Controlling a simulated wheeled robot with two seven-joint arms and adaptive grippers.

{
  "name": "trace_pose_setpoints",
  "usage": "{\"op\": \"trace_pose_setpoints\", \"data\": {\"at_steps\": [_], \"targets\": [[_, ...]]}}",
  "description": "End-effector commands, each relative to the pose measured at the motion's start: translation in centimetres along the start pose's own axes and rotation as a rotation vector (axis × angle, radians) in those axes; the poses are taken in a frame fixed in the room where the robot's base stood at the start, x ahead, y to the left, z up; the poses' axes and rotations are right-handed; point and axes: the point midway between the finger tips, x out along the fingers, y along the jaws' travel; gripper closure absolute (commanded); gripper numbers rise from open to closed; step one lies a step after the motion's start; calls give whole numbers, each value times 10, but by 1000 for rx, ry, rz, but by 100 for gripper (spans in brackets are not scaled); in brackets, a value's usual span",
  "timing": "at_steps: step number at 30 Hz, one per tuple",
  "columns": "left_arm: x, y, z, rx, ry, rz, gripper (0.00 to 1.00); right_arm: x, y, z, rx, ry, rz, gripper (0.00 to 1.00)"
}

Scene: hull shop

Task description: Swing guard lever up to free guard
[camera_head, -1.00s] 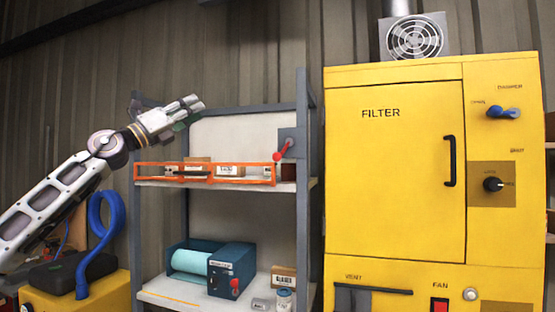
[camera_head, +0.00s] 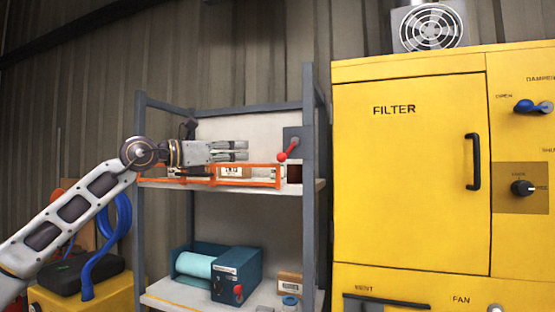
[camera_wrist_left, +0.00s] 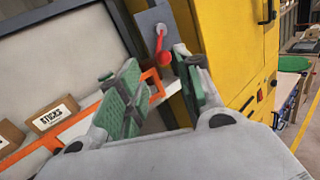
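The guard lever (camera_head: 288,149) has a red arm and a round red knob, on a grey plate at the shelf's right post. It slants down and to the left from its pivot. It also shows in the left wrist view (camera_wrist_left: 164,54), ahead of the space between my fingers. The orange guard (camera_head: 203,181) is a bar frame along the front of the upper shelf. My left gripper (camera_head: 246,150) is level above the guard, left of the lever and apart from its knob. In the left wrist view its green-padded fingers (camera_wrist_left: 160,82) are spread, with nothing held. My right gripper is not in view.
Labelled boxes (camera_head: 234,171) sit behind the guard. The lower shelf holds a teal machine with a roll (camera_head: 225,269). A yellow filter cabinet (camera_head: 411,180) stands close on the right. A blue hose (camera_head: 122,215) rises at the left.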

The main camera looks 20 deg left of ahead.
Motion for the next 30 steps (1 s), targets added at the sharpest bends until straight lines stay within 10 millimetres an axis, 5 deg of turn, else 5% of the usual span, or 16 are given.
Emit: {"op": "trace_pose_setpoints", "data": {"at_steps": [8, 20, 30], "targets": [[-1, -1, -18, 38, 79, -5, 65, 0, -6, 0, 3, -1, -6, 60], [0, -1, -17, 43, 76, -5, 65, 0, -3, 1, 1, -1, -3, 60], [21, -1, -16, 43, 75, -7, 65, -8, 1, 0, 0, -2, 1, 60]]}}
